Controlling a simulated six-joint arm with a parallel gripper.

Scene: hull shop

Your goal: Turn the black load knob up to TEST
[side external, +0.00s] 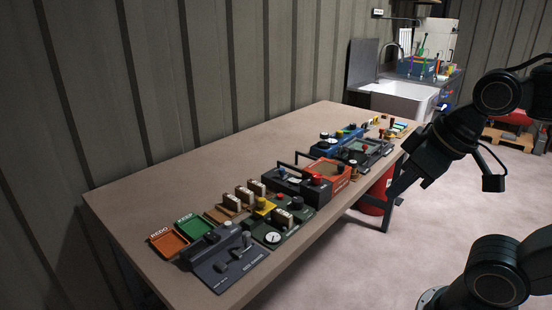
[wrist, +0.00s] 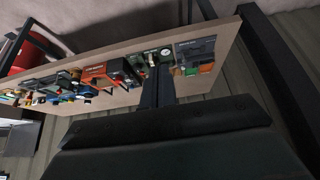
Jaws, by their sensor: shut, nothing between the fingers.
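Several black knobs show in the side external view. One (side external: 297,203) stands on a green panel with a round white gauge (side external: 272,238). Another (side external: 212,236) sits on a dark grey unit at the near end of the table. Their lettering is too small to read, so I cannot tell which is the load knob or where it points. My gripper (side external: 398,186) is shut and empty, off the table's right edge and apart from the panels. In the wrist view my gripper (wrist: 154,72) shows as a dark bar, with the gauge panel (wrist: 165,55) behind its tip.
The table (side external: 150,190) holds an orange tray (side external: 168,243), a green tray (side external: 196,226), an orange-red box (side external: 325,177) and a blue unit (side external: 322,149). A red container (side external: 374,197) stands below. A sink (side external: 400,98) is behind. The table's wall side is clear.

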